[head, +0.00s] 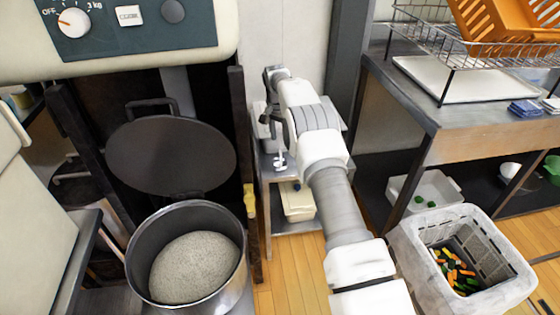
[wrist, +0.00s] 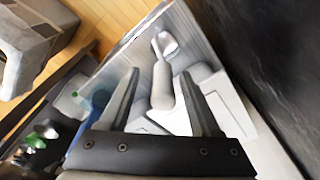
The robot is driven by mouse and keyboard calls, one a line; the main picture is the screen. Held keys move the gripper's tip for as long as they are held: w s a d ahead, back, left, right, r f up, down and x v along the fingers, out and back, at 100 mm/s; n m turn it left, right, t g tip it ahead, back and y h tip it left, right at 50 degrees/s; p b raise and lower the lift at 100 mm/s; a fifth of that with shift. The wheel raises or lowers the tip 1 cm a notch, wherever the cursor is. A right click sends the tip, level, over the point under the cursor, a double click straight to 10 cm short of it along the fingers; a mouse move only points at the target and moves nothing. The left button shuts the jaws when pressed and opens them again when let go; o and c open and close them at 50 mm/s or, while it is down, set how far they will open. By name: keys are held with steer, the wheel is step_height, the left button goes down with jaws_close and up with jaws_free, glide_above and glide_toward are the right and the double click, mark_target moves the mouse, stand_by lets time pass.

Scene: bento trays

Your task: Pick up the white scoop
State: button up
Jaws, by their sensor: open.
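The white scoop (wrist: 166,43) lies on a metal surface in the wrist view, with its small head toward the top and its pale handle running down between my fingers. My gripper (wrist: 161,74) is open, with one finger on each side of the handle. I cannot tell whether the fingers touch it or are still above it. In the head view, a small white thing that looks like the scoop (head: 281,161) is on the metal stand, below the dark end of my arm.
A pot of grain (head: 187,262) with a raised lid stands left of the stand (head: 286,226). A grey crate of cut vegetables (head: 420,285) is at the lower right. White containers (wrist: 228,100) sit close to my right finger. A blue utensil (wrist: 98,101) lies left of my left finger.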

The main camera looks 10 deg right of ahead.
mark_target(281, 146)
steer(key=f, duration=0.3)
steer(key=f+b, duration=0.1)
steer(key=shift+w+d+f, duration=0.1)
steer(key=shift+w+f, duration=0.25)
steer(key=shift+w, duration=0.05)
jaws_close()
stand_by(1.0)
